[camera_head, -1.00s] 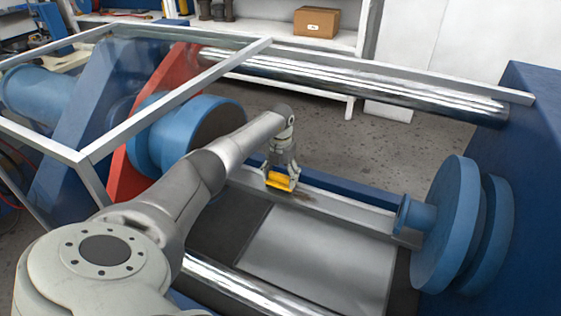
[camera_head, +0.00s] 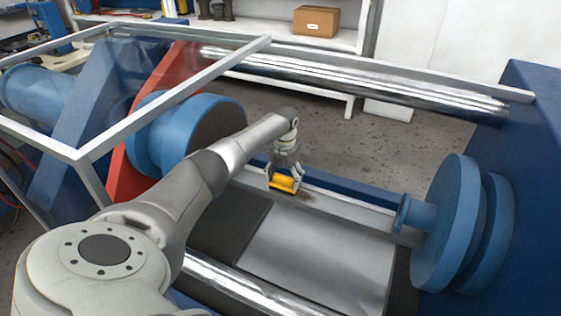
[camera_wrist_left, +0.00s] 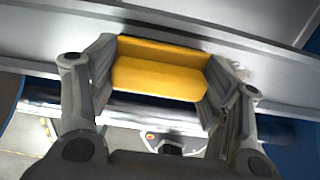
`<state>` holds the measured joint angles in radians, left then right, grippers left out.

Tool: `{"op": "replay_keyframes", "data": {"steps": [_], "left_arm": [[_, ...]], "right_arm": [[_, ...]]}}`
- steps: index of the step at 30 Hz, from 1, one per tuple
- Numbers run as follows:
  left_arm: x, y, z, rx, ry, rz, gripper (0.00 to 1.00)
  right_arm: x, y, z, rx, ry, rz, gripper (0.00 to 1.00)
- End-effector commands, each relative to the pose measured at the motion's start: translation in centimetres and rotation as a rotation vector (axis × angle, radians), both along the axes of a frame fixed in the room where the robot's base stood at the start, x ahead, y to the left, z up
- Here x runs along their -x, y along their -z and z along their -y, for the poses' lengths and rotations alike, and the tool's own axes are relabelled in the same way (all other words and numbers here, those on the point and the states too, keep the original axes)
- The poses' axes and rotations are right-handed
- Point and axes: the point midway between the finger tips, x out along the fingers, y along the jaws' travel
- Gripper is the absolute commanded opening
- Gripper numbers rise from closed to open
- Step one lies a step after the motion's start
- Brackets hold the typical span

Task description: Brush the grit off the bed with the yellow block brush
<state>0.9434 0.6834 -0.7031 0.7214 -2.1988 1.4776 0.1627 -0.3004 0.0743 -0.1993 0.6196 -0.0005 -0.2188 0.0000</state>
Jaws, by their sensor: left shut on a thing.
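The yellow block brush (camera_head: 284,183) is held between the fingers of my left gripper (camera_head: 285,177), low over the grey rail of the bed (camera_head: 345,208). In the left wrist view the brush (camera_wrist_left: 160,75) lies across between both fingers of the gripper (camera_wrist_left: 160,85). Its underside is hidden, so I cannot tell whether it touches the bed. A brownish patch of grit (camera_head: 310,196) shows on the bed just right of the brush. Some grit (camera_wrist_left: 238,72) also shows beside the right finger in the wrist view. My right gripper is not in view.
Blue flanged discs (camera_head: 450,225) stand at the right end, and a blue drum (camera_head: 195,130) at the left. A polished bar (camera_head: 360,85) runs behind. A pale frame (camera_head: 180,100) crosses the upper left. A flat grey plate (camera_head: 315,255) lies in front of the bed.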

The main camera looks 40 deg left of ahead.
Motion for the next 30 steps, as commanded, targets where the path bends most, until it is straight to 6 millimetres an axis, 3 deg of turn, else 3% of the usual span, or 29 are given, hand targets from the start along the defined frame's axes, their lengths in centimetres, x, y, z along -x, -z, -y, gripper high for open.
{"op": "replay_keyframes", "data": {"steps": [9, 30], "left_arm": [[-0.7, -0.1, 2.2, 0.0, 0.002, -0.001, 0.52], [-2.2, 0.0, 6.9, 0.001, 0.002, -0.001, 0.52]], "right_arm": [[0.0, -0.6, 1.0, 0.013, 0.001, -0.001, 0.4], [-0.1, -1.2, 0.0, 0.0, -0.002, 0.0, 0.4]]}}
